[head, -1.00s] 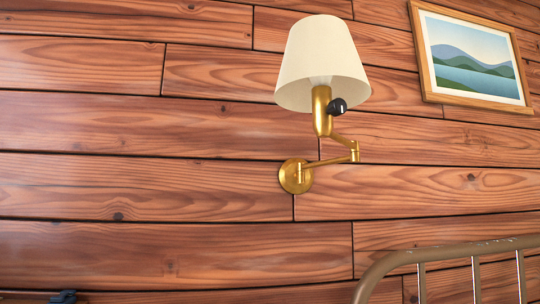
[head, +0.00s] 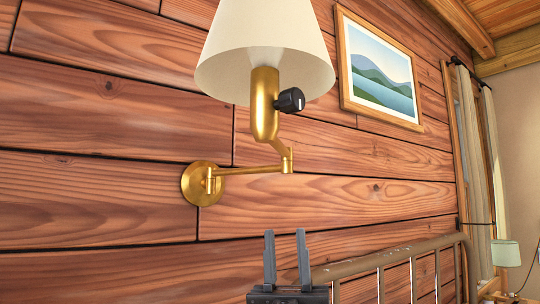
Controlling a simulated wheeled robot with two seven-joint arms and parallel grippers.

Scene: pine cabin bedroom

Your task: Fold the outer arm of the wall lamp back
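The brass wall lamp (head: 264,105) with a cream shade (head: 265,45) is mounted on the plank wall by a round plate (head: 203,184). Its inner arm (head: 248,170) reaches right from the plate to an elbow joint (head: 287,160). The short outer arm (head: 279,147) runs from that elbow back up and left to the lamp body, which carries a black knob (head: 290,100). My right gripper (head: 286,240) is at the bottom centre, fingers pointing up and apart with nothing between them, below the elbow in the picture and not touching the lamp. My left gripper is not in view.
A metal bed rail (head: 400,255) stands at the lower right, close beside my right gripper in the picture. A framed landscape picture (head: 380,70) hangs right of the lamp. A curtain (head: 478,150) and a small green-shaded lamp (head: 505,253) are at the far right.

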